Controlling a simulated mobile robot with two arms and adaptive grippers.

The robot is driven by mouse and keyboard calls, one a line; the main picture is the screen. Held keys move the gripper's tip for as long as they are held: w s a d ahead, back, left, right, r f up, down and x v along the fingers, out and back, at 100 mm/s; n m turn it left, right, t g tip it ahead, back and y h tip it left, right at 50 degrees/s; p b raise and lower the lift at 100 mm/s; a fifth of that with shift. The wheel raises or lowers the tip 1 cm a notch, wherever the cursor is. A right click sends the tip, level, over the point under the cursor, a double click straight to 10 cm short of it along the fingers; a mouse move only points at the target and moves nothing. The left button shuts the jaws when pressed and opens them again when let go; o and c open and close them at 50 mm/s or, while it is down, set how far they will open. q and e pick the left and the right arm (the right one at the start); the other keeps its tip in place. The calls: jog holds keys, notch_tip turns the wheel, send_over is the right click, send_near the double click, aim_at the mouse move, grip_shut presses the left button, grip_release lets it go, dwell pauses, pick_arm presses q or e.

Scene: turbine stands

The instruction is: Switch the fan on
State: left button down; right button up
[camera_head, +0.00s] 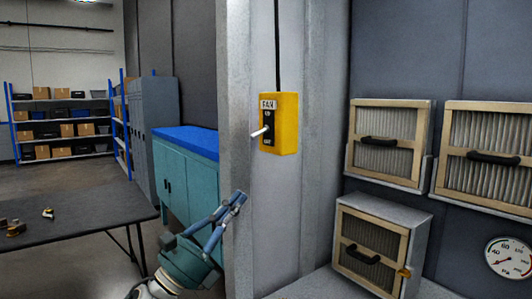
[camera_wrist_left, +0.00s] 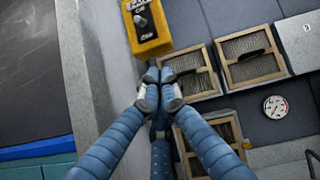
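The fan switch is a yellow box (camera_head: 286,124) labelled FAN, mounted on a grey post, with a cable running up from its top. Its pale lever (camera_head: 261,131) sticks out to the left and slightly down. The box also shows at the top of the left wrist view (camera_wrist_left: 158,42), with the lever knob (camera_wrist_left: 140,20) on its dark face. My left gripper (camera_head: 240,198) is below and left of the box, apart from it. Its blue fingers come together at the tips (camera_wrist_left: 160,84), and nothing shows between them. My right gripper is not in view.
The grey post (camera_head: 280,215) stands beside my left gripper. Filter panels with black handles (camera_head: 388,143) and a round gauge (camera_head: 509,257) are on the right. A dark table (camera_head: 75,215), a teal cabinet (camera_head: 190,185) and shelves with boxes (camera_head: 60,130) are on the left.

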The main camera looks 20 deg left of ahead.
aim_at(259, 134)
pick_arm(q)
jog(key=shift+s+a, duration=0.1)
jog(key=w+d+r+p, duration=0.1)
jog(key=w+r+p, duration=0.1)
jog(key=r, duration=0.1)
jog(key=w+d+r+p, duration=0.1)
jog(key=w+r+p, duration=0.1)
jog(key=r+p, duration=0.1)
jog(key=w+d+r+p, duration=0.1)
jog(key=w+r+p, duration=0.1)
jog(key=r+p, duration=0.1)
jog(key=shift+d+r, duration=0.15)
jog(key=shift+s+a+r, duration=0.15)
jog(key=shift+a+r, duration=0.1)
jog(key=shift+d+f, duration=0.1)
jog(key=shift+d, duration=0.05)
